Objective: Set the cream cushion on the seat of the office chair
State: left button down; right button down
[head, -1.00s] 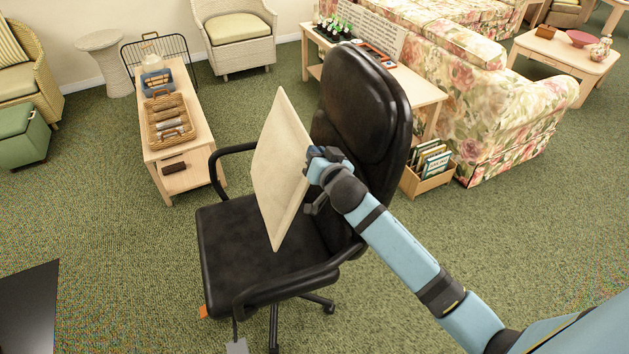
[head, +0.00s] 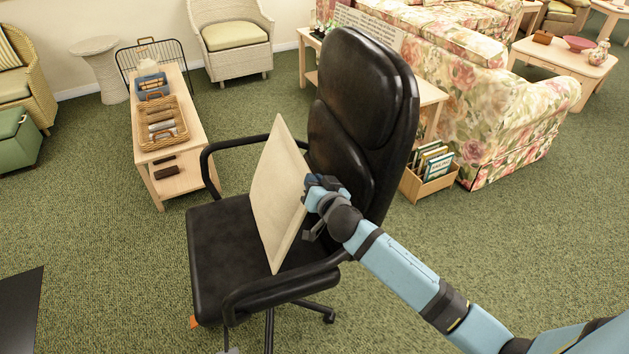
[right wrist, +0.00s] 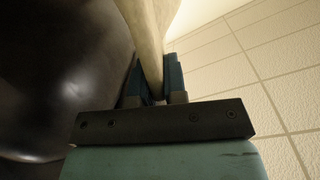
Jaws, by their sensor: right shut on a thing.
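The cream cushion (head: 279,193) is held tilted on edge in the head view, over the black office chair's seat (head: 228,240) and in front of its backrest (head: 345,130). I cannot tell whether its lower corner touches the seat. My right gripper (head: 312,205) is shut on the cushion's right edge. In the right wrist view the cushion (right wrist: 147,38) stands between the two fingers (right wrist: 158,85), with the dark backrest (right wrist: 60,70) close on the left. My left gripper is not in view.
The chair's armrests (head: 275,290) flank the seat. A wooden table (head: 192,180) with a wicker basket (head: 160,122) stands behind left. A floral sofa (head: 500,105) and a book crate (head: 430,172) are on the right.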

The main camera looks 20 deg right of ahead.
jog(key=shift+f, duration=0.55)
jog(key=c, duration=1.1)
grip_release()
jog(key=shift+s, duration=0.35)
jog(key=s+r, duration=0.2)
jog(key=s, duration=1.1)
jog(key=shift+a, duration=0.15)
